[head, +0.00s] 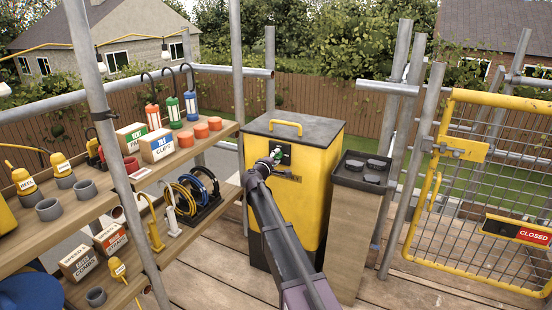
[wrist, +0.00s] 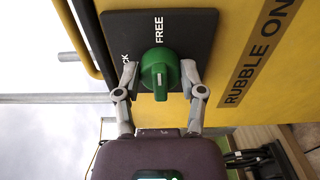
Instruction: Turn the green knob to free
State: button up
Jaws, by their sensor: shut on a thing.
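The green knob (wrist: 160,72) sits on a dark plate (wrist: 196,25) on the yellow bin (head: 302,195). The plate shows the word FREE above the knob in the wrist view, and letters ending in CK to the left, partly hidden by a finger. The knob's raised grip runs roughly up and down the wrist picture, in line with FREE; I cannot tell which end is its pointer. My gripper (wrist: 160,74) is shut on the knob, with one finger at each side. In the head view, my gripper (head: 272,160) is at the bin's front, near the top, and covers part of the knob.
A wooden box with a dark tray (head: 362,168) stands right of the bin. Shelves (head: 190,152) with bottles, boxes and cable coils stand at the left. A yellow mesh gate (head: 485,190) with a CLOSED sign is at the right. Scaffold poles (head: 235,60) rise around the deck.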

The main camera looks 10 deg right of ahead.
jog(key=shift+w+m, duration=0.2)
jog(key=shift+m, duration=0.1)
jog(key=o, duration=1.1)
jog(key=shift+o, duration=0.2)
jog(key=shift+s, duration=0.1)
jog(key=shift+s, duration=0.1)
jog(key=v, duration=1.1)
jog(key=shift+s+a, duration=0.25)
jog(key=shift+s, duration=0.05)
